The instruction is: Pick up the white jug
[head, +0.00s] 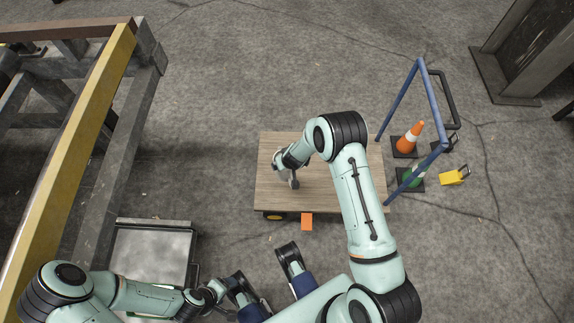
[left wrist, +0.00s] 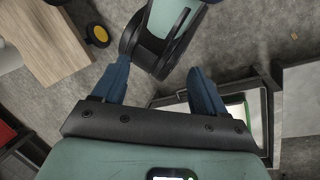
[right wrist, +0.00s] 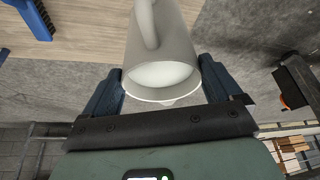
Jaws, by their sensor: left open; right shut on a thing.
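The white jug (right wrist: 178,42) is between the fingers of my right gripper (right wrist: 163,92), in the right wrist view. Its bright round mouth faces the camera, and its handle shows above the mouth. The right gripper is shut on it. In the head view my right arm reaches over the wooden cart (head: 268,195) and the jug is hard to make out there. I cannot tell whether the jug touches the cart top. My left gripper (left wrist: 160,85) is open and empty, its two blue fingers spread, away from the jug at the cart's lower left.
A blue rail frame (head: 432,105) stands at the cart's right end, beside an orange cone (head: 410,137), a green cone (head: 412,177) and a yellow block (head: 452,178). A yellow beam (head: 75,130) runs along the left.

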